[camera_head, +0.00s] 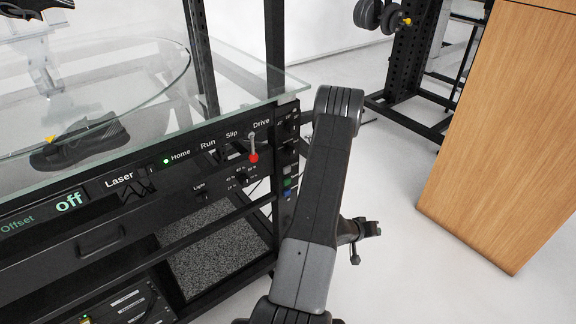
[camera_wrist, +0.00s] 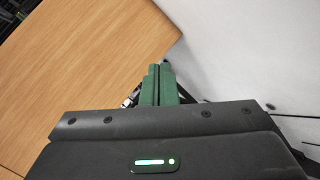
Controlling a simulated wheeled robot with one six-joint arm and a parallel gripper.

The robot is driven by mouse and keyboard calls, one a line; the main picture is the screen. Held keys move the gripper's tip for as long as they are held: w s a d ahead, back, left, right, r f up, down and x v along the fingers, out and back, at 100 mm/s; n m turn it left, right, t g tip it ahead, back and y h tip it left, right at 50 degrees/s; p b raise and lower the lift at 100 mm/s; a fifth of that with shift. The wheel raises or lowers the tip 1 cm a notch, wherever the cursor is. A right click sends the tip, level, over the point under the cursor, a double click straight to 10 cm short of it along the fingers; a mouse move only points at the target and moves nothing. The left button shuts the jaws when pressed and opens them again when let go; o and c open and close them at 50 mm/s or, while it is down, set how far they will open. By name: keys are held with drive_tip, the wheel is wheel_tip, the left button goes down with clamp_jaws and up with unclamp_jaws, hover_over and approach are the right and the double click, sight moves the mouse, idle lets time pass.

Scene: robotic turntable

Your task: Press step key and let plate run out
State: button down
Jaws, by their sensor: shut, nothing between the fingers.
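The glass plate (camera_head: 150,85) of the turntable lies at the upper left in the head view, with a dark shoe (camera_head: 80,145) showing through it. The control panel (camera_head: 185,175) below bears the labels Laser, Home, Run, Slip and Drive. The light beside Home (camera_head: 166,161) is green. A key marked step cannot be made out. Small green (camera_head: 288,182) and blue (camera_head: 288,194) keys sit on the side of the panel, their labels too small to read. My gripper (camera_wrist: 158,75) shows in the wrist view with its green fingers shut and empty, apart from the panel and pointing towards a wooden surface.
The offset display (camera_head: 70,202) reads off. A wooden cabinet (camera_head: 510,130) stands at the right, and a black frame (camera_head: 405,60) behind. Pale floor lies between panel and cabinet, partly covered by my arm.

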drive_tip(key=s+r+m+t+h+p, duration=0.1)
drive_tip(key=s+r+m+p, duration=0.1)
drive_tip(key=r+m, duration=0.9)
drive_tip(key=s+r+m+t+h+p, duration=0.1)
drive_tip(key=r+m+p, duration=0.3)
drive_tip(key=r+m, duration=0.6)
wheel_tip(320, 180, up, 5)
drive_tip(key=shift+s+a+f+m+t+h, duration=0.15)
drive_tip(key=shift+s+m+t+h, duration=0.2)
drive_tip(key=shift+s, duration=0.3)
drive_tip(key=shift+s, duration=0.1)
